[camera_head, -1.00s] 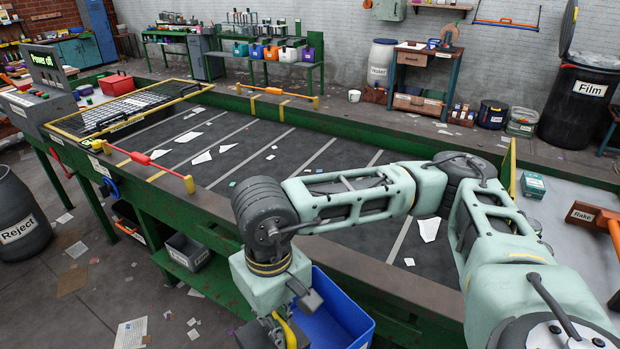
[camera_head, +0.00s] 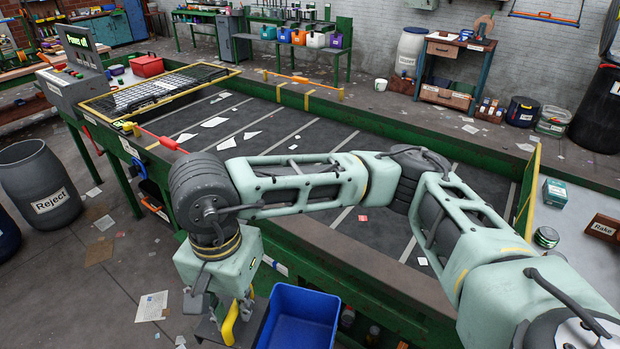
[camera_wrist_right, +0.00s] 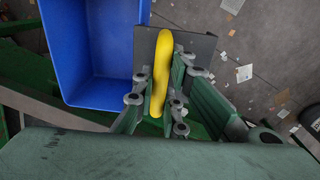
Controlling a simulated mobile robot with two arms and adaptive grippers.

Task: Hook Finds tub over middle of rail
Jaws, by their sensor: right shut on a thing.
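My right gripper (camera_wrist_right: 165,92) is shut on a yellow handle (camera_wrist_right: 161,72), which stands on a dark grey plate (camera_wrist_right: 198,46). The open blue tub (camera_head: 301,318) is right beside this plate and moves with it; in the right wrist view the tub (camera_wrist_right: 95,45) is to the left of the fingers. The tub looks empty and roughly level, and no label shows on it. It is held off the near side of the belt. The belt's near rail (camera_head: 330,247) runs behind it, partly hidden by my right arm. My left gripper is out of view.
A red-tipped bar (camera_head: 165,141) stands at the near belt edge to the left. The Reject barrel (camera_head: 38,185) is on the floor at left. Paper scraps lie on the belt and floor. The floor in front of the tub is mostly clear.

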